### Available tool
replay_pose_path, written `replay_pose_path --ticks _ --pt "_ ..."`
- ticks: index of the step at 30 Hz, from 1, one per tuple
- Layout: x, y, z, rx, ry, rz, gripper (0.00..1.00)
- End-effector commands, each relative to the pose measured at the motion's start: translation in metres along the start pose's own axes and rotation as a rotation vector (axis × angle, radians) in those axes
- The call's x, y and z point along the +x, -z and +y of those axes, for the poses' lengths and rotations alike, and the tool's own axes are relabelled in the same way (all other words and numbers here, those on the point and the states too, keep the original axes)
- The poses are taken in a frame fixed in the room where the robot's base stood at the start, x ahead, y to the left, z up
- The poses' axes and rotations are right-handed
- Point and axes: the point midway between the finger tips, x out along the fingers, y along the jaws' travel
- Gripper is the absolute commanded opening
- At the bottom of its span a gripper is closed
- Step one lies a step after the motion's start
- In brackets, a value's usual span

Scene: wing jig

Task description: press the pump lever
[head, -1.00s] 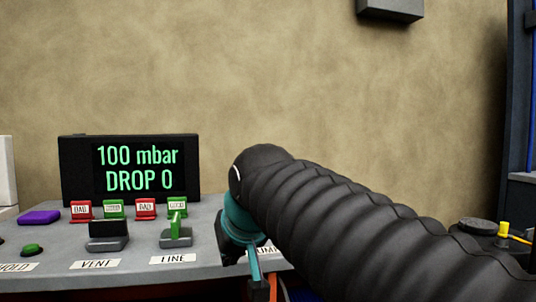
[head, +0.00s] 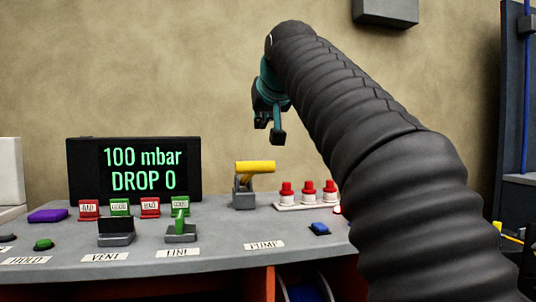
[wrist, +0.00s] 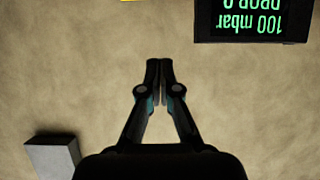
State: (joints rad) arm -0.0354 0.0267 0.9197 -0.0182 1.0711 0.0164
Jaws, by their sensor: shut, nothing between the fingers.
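The pump lever (head: 254,168) has a yellow handle on a grey bracket. It stands on the grey bench behind the label PUMP (head: 264,245), right of the display, in the head view. The handle lies roughly level. My gripper (head: 276,139) is raised above and slightly right of the lever, apart from it, against the wall. In the wrist view my gripper (wrist: 159,64) is shut with its fingertips together and nothing between them. A sliver of yellow, likely the lever (wrist: 130,1), shows at the top edge of the wrist view.
The display (head: 140,170) reads 100 mbar, DROP 0. Several red-topped white pieces (head: 308,193) and a blue button (head: 319,229) sit right of the lever. A grey box (head: 387,10) hangs on the wall.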

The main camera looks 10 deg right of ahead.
Motion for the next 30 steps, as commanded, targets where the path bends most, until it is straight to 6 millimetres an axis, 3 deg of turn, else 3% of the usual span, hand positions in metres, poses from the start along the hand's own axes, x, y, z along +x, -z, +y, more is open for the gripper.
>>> replay_pose_path --ticks 16,30 --pt "0.008 0.003 0.014 0.01 -0.02 0.004 0.0" --pt "0.086 0.003 0.012 0.007 -0.016 0.002 0.0"
